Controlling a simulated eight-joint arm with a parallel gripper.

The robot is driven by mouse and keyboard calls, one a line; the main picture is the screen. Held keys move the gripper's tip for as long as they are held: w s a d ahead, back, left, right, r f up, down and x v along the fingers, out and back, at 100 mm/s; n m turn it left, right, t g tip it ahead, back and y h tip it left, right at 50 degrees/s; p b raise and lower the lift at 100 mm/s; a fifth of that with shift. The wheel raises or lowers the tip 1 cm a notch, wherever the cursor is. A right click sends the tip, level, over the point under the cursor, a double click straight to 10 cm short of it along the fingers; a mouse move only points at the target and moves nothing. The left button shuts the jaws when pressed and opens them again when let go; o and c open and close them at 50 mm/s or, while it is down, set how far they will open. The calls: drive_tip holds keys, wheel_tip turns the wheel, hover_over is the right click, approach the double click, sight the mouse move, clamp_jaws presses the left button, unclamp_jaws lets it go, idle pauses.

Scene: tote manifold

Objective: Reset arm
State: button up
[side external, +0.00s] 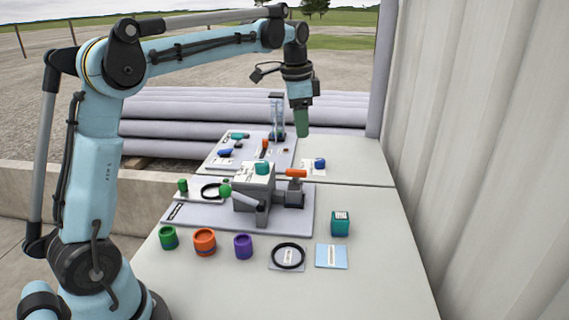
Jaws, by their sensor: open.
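My light-blue arm reaches across the top of the view from the left. My gripper (302,130) hangs down at its end, above the far part of the table (375,260). The gripper end looks green and points straight down. Its jaws are open, but the fingers are too small to make out singly. It is apart from the grey fixture (257,180) with the orange handle (296,173), which stands nearer the camera.
A green cup (168,238), an orange cup (204,242) and a purple cup (243,246) stand in front. Beside them are a black ring (288,256), a blue card (331,256) and a teal block (340,223). A clear column (277,118) stands behind. A corrugated wall (480,150) bounds the right.

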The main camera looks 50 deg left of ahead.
drive_tip(key=s+d+f+n+t, duration=0.2)
drive_tip(key=s+d+f+n, duration=0.1)
drive_tip(key=s, duration=0.6)
drive_tip(key=s+d+f+n+t, duration=0.3)
drive_tip(key=s+d+f, duration=0.2)
drive_tip(key=s+d, duration=0.3)
drive_tip(key=shift+s+f+n, duration=0.35)
drive_tip(key=shift+s+n, duration=0.05)
drive_tip(key=shift+s, duration=0.3)
